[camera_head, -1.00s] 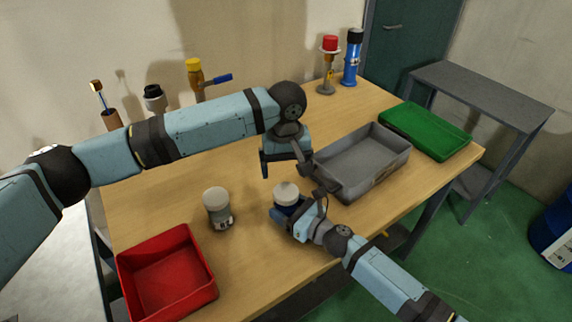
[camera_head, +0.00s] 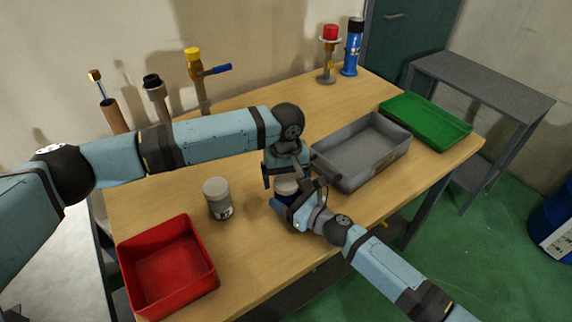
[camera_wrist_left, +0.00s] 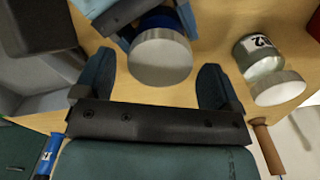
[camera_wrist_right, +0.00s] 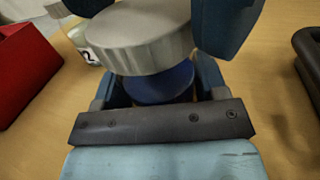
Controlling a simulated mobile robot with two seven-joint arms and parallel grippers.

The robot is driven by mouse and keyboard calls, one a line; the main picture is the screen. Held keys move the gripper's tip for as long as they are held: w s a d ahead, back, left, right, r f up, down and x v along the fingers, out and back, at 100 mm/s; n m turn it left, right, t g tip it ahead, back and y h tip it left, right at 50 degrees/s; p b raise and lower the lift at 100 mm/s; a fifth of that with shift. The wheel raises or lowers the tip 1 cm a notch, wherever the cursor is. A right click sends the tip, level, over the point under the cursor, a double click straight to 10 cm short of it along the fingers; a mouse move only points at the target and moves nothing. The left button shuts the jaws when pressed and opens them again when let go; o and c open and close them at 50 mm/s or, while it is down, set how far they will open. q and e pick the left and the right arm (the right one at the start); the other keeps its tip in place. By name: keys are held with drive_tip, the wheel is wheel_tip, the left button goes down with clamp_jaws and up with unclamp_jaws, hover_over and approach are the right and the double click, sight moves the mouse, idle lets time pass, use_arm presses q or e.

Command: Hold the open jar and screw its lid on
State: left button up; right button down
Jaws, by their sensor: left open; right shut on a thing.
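A blue jar (camera_head: 284,196) with a pale, ridged lid (camera_head: 286,186) on its top is held low over the table by my right gripper (camera_head: 290,203). In the right wrist view the lid (camera_wrist_right: 145,38) sits over the blue body (camera_wrist_right: 160,84), and my right fingers are shut around that body. I cannot tell how far the lid is threaded. My left gripper (camera_wrist_left: 157,66) is open just above the jar. In the left wrist view the lid (camera_wrist_left: 160,62) lies between its two spread fingers, with gaps at both sides.
A second jar, clear with a white lid (camera_head: 216,186), stands to the left. A red bin (camera_head: 168,265) is front left, a grey tray (camera_head: 362,153) right of the grippers, and a green tray (camera_head: 426,120) farther right. Several tools stand along the back.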

use_arm(q)
drive_tip(key=shift+f, duration=0.5)
drive_tip(key=c, duration=1)
